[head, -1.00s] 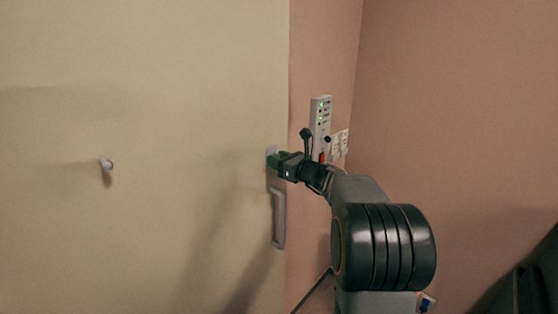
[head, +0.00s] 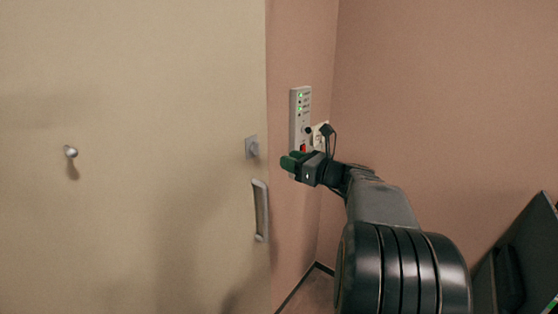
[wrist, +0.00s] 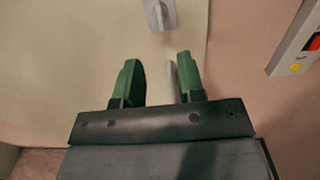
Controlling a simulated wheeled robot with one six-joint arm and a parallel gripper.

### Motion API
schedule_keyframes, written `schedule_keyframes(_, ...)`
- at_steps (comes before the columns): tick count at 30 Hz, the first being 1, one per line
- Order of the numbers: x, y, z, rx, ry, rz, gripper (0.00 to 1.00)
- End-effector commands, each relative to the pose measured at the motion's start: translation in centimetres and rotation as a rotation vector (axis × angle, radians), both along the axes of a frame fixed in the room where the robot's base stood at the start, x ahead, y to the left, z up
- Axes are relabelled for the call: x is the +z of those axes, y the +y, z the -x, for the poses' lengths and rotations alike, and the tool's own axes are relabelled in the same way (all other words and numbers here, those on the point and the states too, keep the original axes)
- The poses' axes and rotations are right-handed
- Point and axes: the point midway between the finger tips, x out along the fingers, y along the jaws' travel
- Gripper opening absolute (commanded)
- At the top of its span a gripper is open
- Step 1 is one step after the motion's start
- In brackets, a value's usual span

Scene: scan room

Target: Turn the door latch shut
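The door latch (head: 251,147) is a small grey plate with a turn knob near the right edge of the cream door (head: 150,220). It also shows at the top of the wrist view (wrist: 160,14), where its knob points roughly downward. My gripper (head: 290,163) has green fingers and is to the right of the latch and a little lower in the head view, apart from it. In the wrist view my gripper (wrist: 158,78) is open with nothing held. The door's pull handle (head: 261,210) is below the latch; part of it shows behind the finger gap (wrist: 171,80).
A pale wall panel (head: 300,108) with green lights and a red button is just right of the door, close behind my gripper. A white knob (head: 70,152) is on the door's left. A dark object (head: 510,265) stands at lower right.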

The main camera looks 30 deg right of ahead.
Motion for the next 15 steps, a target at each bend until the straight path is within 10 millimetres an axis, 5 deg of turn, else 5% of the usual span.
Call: schedule_keyframes(15, 0.0, -0.7, 1.5, 0.0, 0.0, -0.001, 0.36)
